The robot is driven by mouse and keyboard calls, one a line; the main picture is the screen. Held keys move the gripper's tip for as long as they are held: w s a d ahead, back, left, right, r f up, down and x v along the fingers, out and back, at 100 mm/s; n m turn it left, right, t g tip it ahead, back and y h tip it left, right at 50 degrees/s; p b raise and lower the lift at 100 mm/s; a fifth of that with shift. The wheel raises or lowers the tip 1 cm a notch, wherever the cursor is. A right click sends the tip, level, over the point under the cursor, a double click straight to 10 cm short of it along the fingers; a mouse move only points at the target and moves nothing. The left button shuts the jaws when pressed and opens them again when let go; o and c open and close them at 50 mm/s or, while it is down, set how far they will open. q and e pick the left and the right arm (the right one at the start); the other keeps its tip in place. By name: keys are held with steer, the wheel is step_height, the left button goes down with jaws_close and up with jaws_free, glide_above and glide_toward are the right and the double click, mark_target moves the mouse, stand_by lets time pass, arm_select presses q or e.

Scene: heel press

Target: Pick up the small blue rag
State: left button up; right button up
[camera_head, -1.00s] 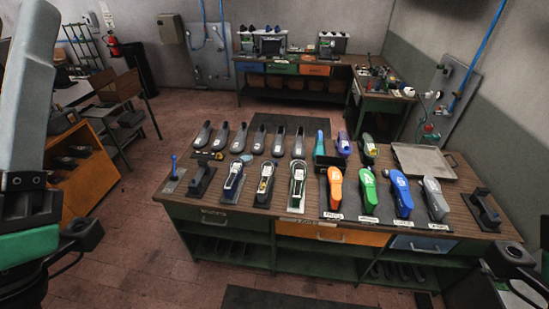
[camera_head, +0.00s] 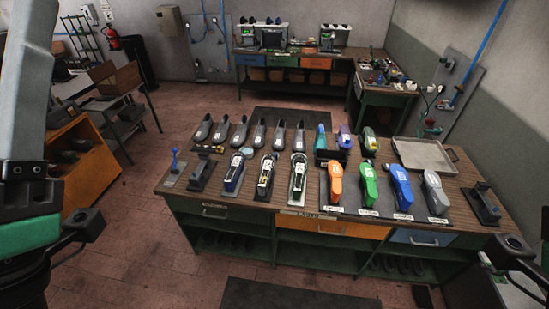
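A small, flat, light-blue patch (camera_head: 247,151) lies on the wooden workbench top (camera_head: 165,192), just behind the upright shoe-like pieces. It looks like the small blue rag, but it is too small to be sure. My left arm stands at the left edge and my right arm shows at the lower right corner. Both are well clear of the patch. I see no fingertips of either gripper, and nothing held shows.
Grey shoe forms (camera_head: 203,128) line the back of the bench. Orange (camera_head: 336,183), green, blue and grey forms stand at front right. A metal tray (camera_head: 424,155) lies at back right. A blue-handled tool (camera_head: 175,160) stands at left. Open floor (camera_head: 135,235) lies left of the bench.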

arm_select(q)
steer(key=shift+o, duration=0.2)
steer(key=o, duration=0.6)
steer(key=shift+c, duration=0.2)
